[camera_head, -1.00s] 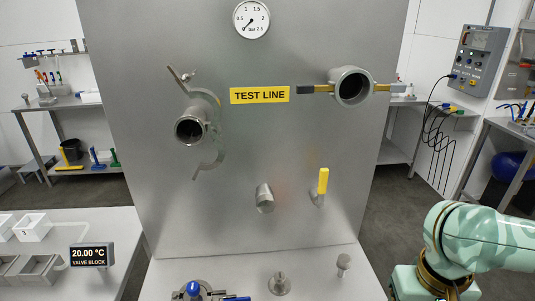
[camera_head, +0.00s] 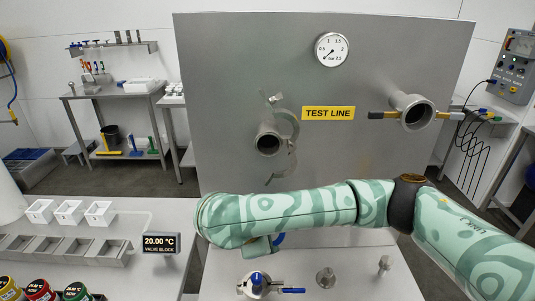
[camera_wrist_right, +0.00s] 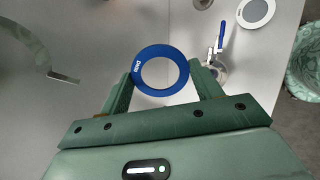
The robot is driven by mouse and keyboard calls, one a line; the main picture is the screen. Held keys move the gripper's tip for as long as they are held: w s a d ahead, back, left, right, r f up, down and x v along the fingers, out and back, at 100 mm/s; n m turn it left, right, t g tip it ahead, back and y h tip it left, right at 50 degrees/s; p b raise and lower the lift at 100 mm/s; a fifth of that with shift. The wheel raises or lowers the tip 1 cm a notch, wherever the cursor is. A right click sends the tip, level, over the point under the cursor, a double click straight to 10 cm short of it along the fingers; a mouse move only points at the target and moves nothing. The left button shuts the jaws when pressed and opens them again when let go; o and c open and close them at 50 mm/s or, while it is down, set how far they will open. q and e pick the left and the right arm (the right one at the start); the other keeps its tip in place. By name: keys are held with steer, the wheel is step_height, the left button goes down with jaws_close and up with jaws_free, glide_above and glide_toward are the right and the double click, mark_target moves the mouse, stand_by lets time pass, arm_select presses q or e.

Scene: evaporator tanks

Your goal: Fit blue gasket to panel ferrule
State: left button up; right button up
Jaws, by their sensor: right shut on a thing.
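The blue gasket (camera_wrist_right: 160,49), a flat ring, is held between the two fingers of my right gripper (camera_wrist_right: 161,73) in the right wrist view. In the head view my right arm reaches in from the right across the lower panel, and its gripper is mostly hidden behind the arm. A bit of blue (camera_head: 279,238) shows below the forearm, perhaps the gasket. The left panel ferrule (camera_head: 268,143) is open-ended, with an open clamp (camera_head: 287,125) hanging around its pipe. The gasket is apart from it, lower down. My left gripper is out of view.
A second panel pipe (camera_head: 416,115) with side handles is at the right. A blue-handled valve (camera_head: 258,283) and small fittings (camera_head: 326,278) stand on the bench below the panel. White trays (camera_head: 70,212) and the valve block display (camera_head: 161,244) are at the left.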

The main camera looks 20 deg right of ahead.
steer(key=n+t, duration=0.1)
steer(key=r+n+t, duration=0.1)
steer(key=w+r+t+p, duration=0.1)
steer(key=shift+a+r+n, duration=0.15)
steer(key=shift+a+n, duration=0.25)
steer(key=r+n+t+p, duration=0.1)
steer(key=r+n+t+y+p, duration=0.1)
steer(key=r+t, duration=0.1)
steer(key=w+r+n+t+y+p, duration=0.1)
steer(key=r, duration=0.1)
steer(key=shift+a+r+t, duration=0.2)
steer(key=shift+a+t, duration=0.1)
step_height(320, 180, up, 7)
steer(key=s+d+t+h+p, duration=0.1)
steer(key=d+t+p, duration=0.1)
steer(key=t+p, duration=0.1)
steer(key=shift+s+r+t+p, duration=0.15)
steer(key=shift+s+t+p, duration=0.25)
steer(key=shift+p, duration=0.25)
steer(key=shift+w, duration=0.1)
